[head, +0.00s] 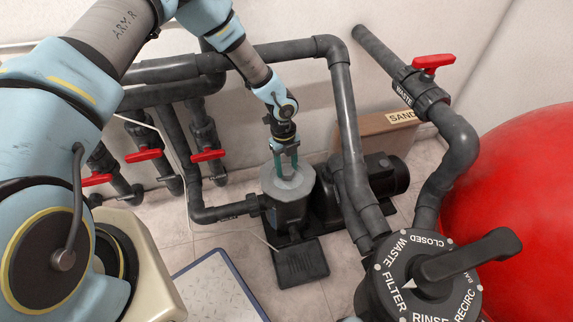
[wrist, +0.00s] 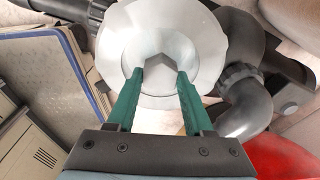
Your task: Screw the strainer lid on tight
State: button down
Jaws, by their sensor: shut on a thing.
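The strainer lid (head: 297,179) is a grey, lobed disc on top of the dark strainer housing (head: 288,212) beside the pump. In the wrist view the lid (wrist: 205,32) looks pale and roughly round, with a raised centre part. My gripper (head: 286,168) comes down from above onto the middle of the lid. Its two green fingers (wrist: 160,76) are shut on the lid's centre part, one on each side. Whether the lid sits fully down on the housing cannot be told.
The black pump motor (head: 385,174) stands right of the strainer. A grey pipe (head: 345,120) rises close by on the right. Red-handled valves (head: 143,155) are at the left. The filter valve (head: 420,285) and red tank (head: 520,190) are at the right.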

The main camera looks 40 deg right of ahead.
aim_at(288, 171)
jog(key=shift+d+m, duration=0.1)
jog(key=shift+m, duration=0.8)
jog(key=shift+c, duration=1)
grip_release()
jog(key=shift+r+p, duration=1.5)
jog(key=shift+r, duration=0.65)
jog(key=n, duration=0.5)
jog(key=shift+a+n+h+b, duration=0.2)
jog(key=shift+n+h+b, duration=0.1)
jog(key=shift+n+b, duration=0.1)
jog(key=shift+f, duration=0.2)
jog(key=shift+f+b, duration=1.45)
jog(key=shift+f, duration=0.55)
